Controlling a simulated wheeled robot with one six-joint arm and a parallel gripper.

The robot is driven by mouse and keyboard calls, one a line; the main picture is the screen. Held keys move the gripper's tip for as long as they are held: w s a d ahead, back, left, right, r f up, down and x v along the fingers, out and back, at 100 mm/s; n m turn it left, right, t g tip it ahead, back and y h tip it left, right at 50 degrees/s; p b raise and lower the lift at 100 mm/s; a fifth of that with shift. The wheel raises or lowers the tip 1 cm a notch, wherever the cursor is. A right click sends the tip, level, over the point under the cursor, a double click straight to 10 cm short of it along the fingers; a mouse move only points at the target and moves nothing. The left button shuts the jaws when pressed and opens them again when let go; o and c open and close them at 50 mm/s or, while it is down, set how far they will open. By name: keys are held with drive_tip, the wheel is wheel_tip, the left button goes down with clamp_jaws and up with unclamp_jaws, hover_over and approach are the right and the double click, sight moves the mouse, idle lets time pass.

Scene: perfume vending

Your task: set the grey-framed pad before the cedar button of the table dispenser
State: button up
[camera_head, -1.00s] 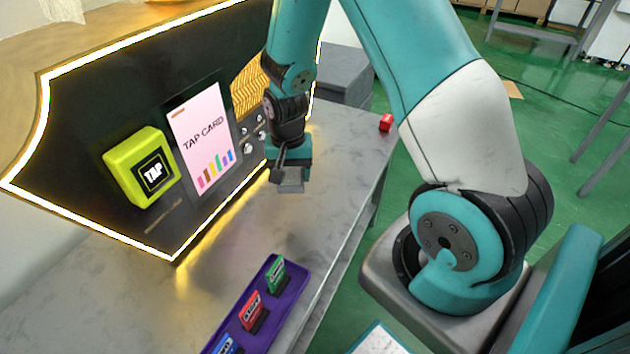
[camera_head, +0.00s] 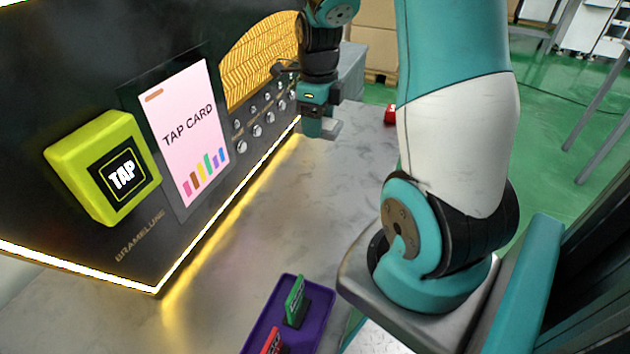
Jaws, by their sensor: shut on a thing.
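My gripper (camera_head: 318,112) is at the far end of the table dispenser's dark front (camera_head: 240,75). It points down over the grey tabletop, just right of the button rows. It is shut on a small grey piece (camera_head: 322,129), which looks like the grey-framed pad; its face is mostly hidden. Several round silver buttons (camera_head: 257,131) sit in two rows below the gold patterned panel (camera_head: 262,62). Their labels are too small to read, so I cannot tell which is cedar. The gripper hides part of the far end of the rows.
A yellow-green TAP box (camera_head: 104,165) and a pink TAP CARD sign (camera_head: 188,130) are on the dispenser front. A purple tray (camera_head: 320,312) with a green card (camera_head: 295,299) and a red card (camera_head: 271,341) lies near. A red block (camera_head: 391,114) is far right. The middle tabletop (camera_head: 255,230) is clear.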

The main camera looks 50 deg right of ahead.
sight(318, 184)
wheel_tip(318, 184, down, 16)
drive_tip(key=b, duration=0.3)
drive_tip(key=shift+b, duration=0.4)
drive_tip(key=shift+r, duration=0.15)
drive_tip(key=o, duration=0.9)
